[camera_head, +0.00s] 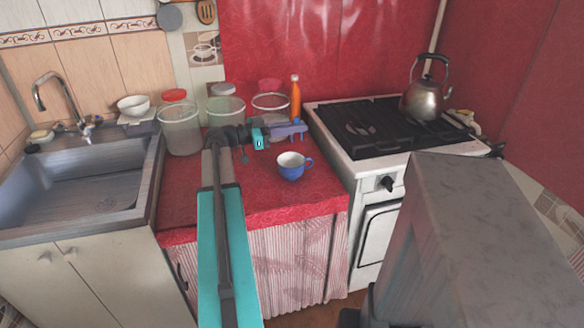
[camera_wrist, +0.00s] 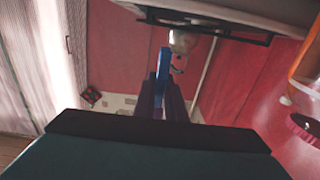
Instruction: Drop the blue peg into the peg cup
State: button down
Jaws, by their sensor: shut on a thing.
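A blue cup (camera_head: 291,173) with a white inside and a handle on its right stands upright on the red counter, near its front right. My gripper (camera_head: 293,130) is above and behind the cup in the picture, pointing right. In the wrist view my gripper's purple fingers (camera_wrist: 162,98) are shut on the blue peg (camera_wrist: 164,62), which sticks out past the fingertips. In the head view the peg is hard to tell from the purple fingers. The cup is not in the wrist view.
Lidded glass jars (camera_head: 181,128) and an orange bottle (camera_head: 295,98) stand behind my arm on the red counter (camera_head: 190,205). A stove (camera_head: 375,130) with a kettle (camera_head: 424,98) is to the right, a sink (camera_head: 85,185) to the left. The counter left of the cup is clear.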

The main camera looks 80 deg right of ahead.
jog(key=shift+f, duration=2.1)
jog(key=c, duration=1.7)
grip_release()
jog(key=shift+c, duration=0.2)
jog(key=shift+w, duration=0.15)
jog(key=b+v, duration=0.1)
jog(key=v, duration=1.2)
jog(key=shift+w+a, duration=0.2)
jog(key=shift+w, duration=0.05)
